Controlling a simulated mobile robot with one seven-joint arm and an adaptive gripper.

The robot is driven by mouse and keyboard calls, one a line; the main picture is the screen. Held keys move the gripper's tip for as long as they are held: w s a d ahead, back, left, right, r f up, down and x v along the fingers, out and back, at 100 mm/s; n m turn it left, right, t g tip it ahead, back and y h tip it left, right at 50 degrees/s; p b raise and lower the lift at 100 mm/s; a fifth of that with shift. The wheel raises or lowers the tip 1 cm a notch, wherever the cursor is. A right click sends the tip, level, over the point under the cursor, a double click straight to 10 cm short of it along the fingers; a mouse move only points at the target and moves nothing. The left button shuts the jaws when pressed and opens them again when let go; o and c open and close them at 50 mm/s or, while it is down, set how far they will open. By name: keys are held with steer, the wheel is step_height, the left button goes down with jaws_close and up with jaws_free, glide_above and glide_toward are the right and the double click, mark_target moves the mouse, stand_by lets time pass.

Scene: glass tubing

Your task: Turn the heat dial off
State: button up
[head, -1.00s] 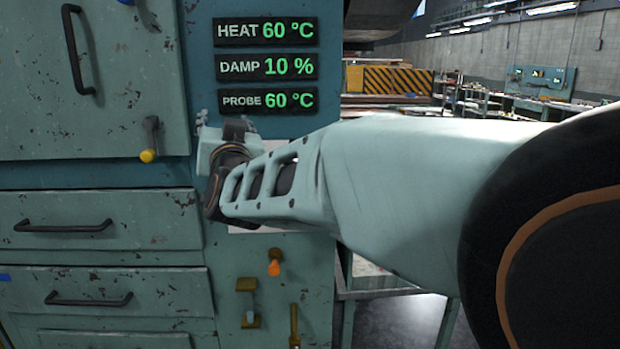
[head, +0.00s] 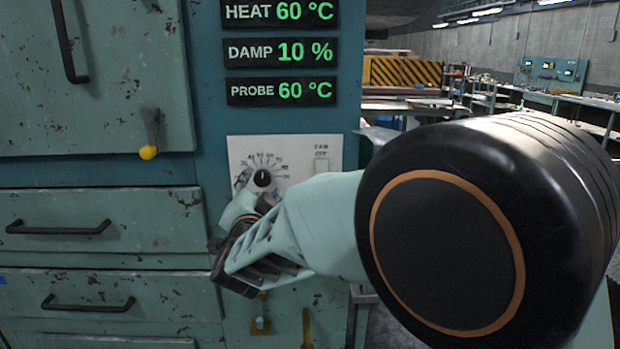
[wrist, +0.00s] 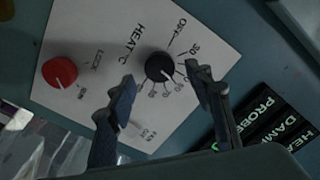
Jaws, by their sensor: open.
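The heat dial is a small black knob (head: 263,178) on a white panel (head: 240,146), with a printed scale around it. In the wrist view the dial (wrist: 160,67) has a pale pointer mark toward its lower right, on the numbered side away from OFF. The heat display (head: 279,12) reads 60 °C. My gripper (wrist: 162,79) is open, its two dark fingers to either side of the dial in that view. In the head view my gripper (head: 258,190) is at the panel, just below the dial. I cannot tell whether a finger touches it.
A red LOCK knob (wrist: 60,72) sits on the same panel. A fan switch (head: 321,168) is right of the dial. Below the heat display are the damp (head: 280,52) and probe (head: 281,91) displays. A yellow-ended lever (head: 149,150) projects at left.

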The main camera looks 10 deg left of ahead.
mark_target(263, 179)
steer(key=shift+x, duration=1.65)
steer(key=c, duration=1.2)
steer(key=shift+o, duration=0.2)
